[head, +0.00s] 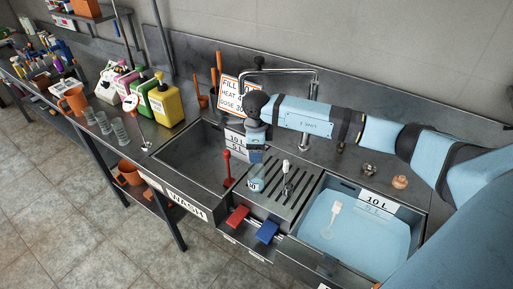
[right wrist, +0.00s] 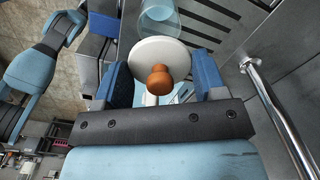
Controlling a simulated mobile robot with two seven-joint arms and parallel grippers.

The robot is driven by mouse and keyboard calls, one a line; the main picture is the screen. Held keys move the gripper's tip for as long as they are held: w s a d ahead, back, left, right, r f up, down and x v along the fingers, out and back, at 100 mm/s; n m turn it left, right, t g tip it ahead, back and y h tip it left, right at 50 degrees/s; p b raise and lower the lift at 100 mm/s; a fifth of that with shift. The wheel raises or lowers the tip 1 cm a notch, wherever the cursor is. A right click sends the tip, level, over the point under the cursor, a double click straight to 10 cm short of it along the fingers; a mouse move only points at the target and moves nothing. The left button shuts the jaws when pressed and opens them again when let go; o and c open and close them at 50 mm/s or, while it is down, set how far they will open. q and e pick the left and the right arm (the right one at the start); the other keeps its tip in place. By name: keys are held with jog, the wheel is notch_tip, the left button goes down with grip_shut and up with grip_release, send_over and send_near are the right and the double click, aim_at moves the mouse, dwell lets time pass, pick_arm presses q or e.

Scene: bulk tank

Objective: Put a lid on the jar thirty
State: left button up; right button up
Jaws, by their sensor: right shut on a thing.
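The jar thirty (head: 256,184), small and light blue with a dark number, stands on the ribbed drainer between the two basins. My right gripper (head: 256,158) is above it, pointing down. In the right wrist view, the gripper (right wrist: 160,85) is shut on a round white lid (right wrist: 150,53) with an orange-brown knob, between its blue fingers. A clear bluish vessel (right wrist: 160,18), seemingly the jar, shows just beyond the lid. I cannot tell whether lid and jar touch. In the head view the gripper mostly hides the lid.
A red-handled tool (head: 227,168) stands left of the jar. The right basin (head: 352,240) holds water and a white tool; the left basin (head: 195,160) looks empty. A tap (head: 318,95) rises behind. An orange knobbed item (head: 400,182) sits on the right ledge.

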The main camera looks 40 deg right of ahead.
jog(key=shift+f+b, duration=0.1)
jog(key=shift+b, duration=0.2)
jog(key=shift+f+b, duration=1)
jog(key=shift+f, duration=0.2)
jog(key=shift+f+b, duration=1.5)
jog(key=shift+f, duration=0.5)
jog(key=o, duration=1)
notch_tip(320, 180, up, 14)
jog(key=shift+f+b, duration=0.1)
jog(key=shift+b, duration=0.75)
